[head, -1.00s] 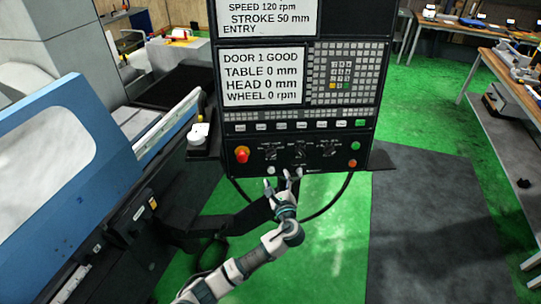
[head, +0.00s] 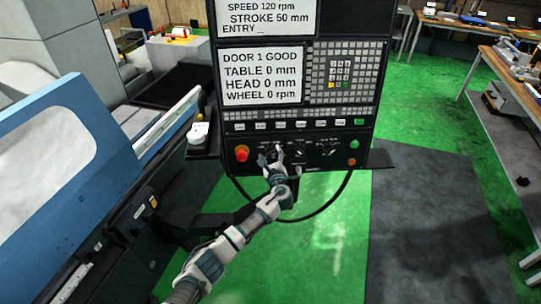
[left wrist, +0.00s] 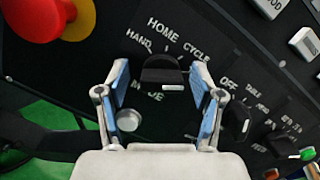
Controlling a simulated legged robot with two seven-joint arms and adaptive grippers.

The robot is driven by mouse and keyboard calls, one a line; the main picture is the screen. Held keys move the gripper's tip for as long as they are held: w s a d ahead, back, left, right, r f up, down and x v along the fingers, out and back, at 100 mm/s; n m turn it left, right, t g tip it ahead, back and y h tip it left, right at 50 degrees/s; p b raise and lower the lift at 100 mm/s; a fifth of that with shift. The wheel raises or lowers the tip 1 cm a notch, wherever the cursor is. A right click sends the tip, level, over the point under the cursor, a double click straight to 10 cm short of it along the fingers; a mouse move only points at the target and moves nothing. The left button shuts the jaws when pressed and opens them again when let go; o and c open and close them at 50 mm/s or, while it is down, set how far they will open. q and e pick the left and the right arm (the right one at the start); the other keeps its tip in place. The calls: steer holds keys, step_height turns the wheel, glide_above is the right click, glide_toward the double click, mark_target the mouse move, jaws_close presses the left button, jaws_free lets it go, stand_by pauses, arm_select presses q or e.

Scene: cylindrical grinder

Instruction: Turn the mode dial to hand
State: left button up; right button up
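The mode dial (left wrist: 160,72) is a black knob on the control panel. HAND, HOME and CYCLE are printed around its top in the left wrist view, with MODE below it, partly covered. A white mark shows on its lower right face; I cannot tell which label it selects. My left gripper (head: 271,156) is open in front of the panel's lower row of controls. In the left wrist view its blue-padded fingers (left wrist: 161,78) stand to the left and right of the dial, with gaps visible. In the head view the gripper partly hides the dial. My right gripper is not in view.
A red emergency stop button (head: 241,153) sits left of the dial, and a round pale button (left wrist: 129,120) lies below it. Another dial (head: 301,149) is to the right. The display (head: 262,78) reads DOOR 1 GOOD. The blue machine door (head: 60,165) stands at left.

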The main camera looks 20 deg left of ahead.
arm_select(q)
steer(key=shift+d, duration=0.1)
steer(key=c, duration=1)
